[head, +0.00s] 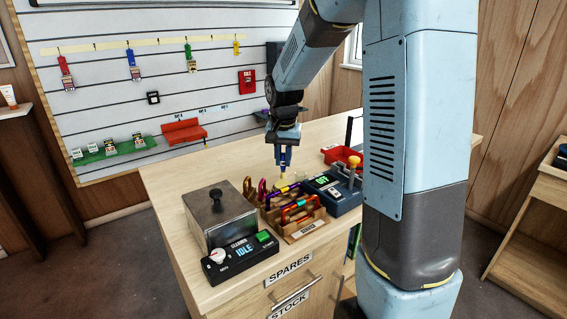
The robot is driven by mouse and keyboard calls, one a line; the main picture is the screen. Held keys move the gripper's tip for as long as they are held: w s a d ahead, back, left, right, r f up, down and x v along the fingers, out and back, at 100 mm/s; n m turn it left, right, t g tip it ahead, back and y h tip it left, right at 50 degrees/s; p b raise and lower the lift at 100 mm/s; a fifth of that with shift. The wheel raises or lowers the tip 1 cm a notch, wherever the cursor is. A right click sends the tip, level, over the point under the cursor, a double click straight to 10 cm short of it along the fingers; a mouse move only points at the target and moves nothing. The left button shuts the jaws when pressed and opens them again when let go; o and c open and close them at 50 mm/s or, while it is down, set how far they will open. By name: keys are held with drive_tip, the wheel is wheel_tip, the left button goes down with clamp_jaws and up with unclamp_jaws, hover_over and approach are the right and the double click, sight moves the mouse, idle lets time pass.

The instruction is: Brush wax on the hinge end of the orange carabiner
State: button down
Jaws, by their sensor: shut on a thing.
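My gripper (284,158) points down above the rear of the carabiner rack, in the head view. It is shut on a slim upright tool with a pale yellowish lower part (283,176), which looks like the wax brush. The brush's lower end is close to the rack; I cannot tell whether it touches anything. An orange carabiner (299,209) lies at the front of the wooden rack (307,227), nearer the camera than the brush. Its hinge end is too small to make out. Purple, yellow and other coloured carabiners (277,197) lie beside it.
A lidded metal box (217,213) and a cleaning unit reading IDLE (240,258) stand left of the rack. A dark blue device with a green display (331,190) stands to the right, a red tray (342,157) behind it. The back left of the counter (190,172) is clear.

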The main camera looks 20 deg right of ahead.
drive_tip(key=shift+r, duration=2.3)
drive_tip(key=shift+s, duration=0.1)
